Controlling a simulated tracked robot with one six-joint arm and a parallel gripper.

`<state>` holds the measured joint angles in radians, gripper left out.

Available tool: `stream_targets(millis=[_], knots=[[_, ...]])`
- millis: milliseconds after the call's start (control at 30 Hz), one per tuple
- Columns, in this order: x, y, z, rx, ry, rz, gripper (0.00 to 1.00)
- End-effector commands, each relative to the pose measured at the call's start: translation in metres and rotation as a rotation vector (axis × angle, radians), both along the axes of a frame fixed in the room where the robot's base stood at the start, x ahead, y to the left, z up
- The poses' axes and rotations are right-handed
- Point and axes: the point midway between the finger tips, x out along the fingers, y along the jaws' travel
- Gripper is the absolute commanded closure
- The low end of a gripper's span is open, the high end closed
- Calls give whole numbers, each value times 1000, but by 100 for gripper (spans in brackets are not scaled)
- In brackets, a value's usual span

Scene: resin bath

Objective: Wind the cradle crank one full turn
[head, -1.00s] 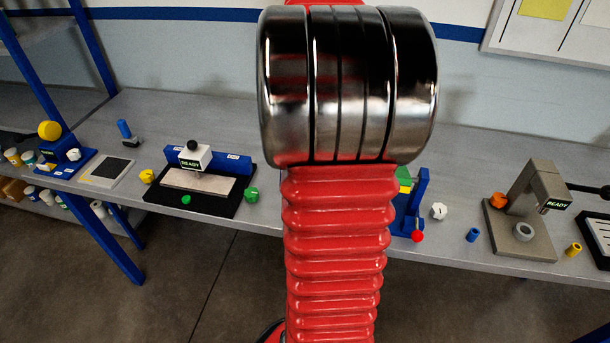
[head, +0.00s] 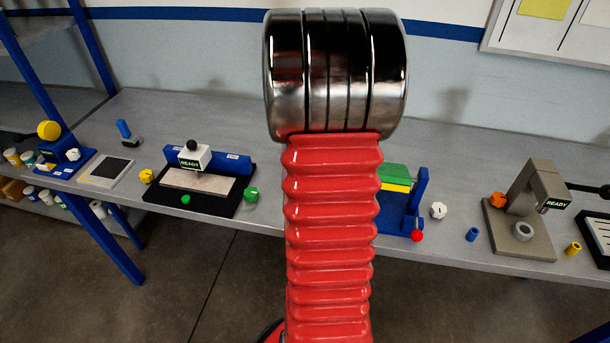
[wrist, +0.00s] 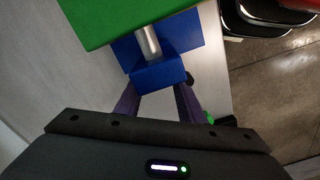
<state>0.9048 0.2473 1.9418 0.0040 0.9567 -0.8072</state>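The cradle shows in the head view as a blue frame (head: 422,188) holding a green block (head: 394,171) with a yellow layer, right of my arm and partly hidden by it. A red crank knob (head: 417,236) sits low at its front. In the wrist view the green block (wrist: 120,18) is at the top, with a silver shaft (wrist: 148,42) and a blue post (wrist: 158,72) below it. My gripper (wrist: 158,92) has its two purple fingers apart, near the post's lower end; contact cannot be told. The red knob does not show in the wrist view.
Left of my arm are a green knob (head: 251,194) and a blue-backed fixture (head: 236,164). The bench's front edge is close to the cradle.

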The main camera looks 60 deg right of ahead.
Motion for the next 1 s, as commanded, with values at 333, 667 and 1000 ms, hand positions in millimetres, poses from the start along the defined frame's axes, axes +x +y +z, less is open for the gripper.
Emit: stream_targets(millis=[333, 667, 1000], knots=[[0, 0, -5, -1, -1, 0, 64], [0, 0, -4, -1, -1, 0, 86], [0, 0, -4, -1, -1, -1, 100]])
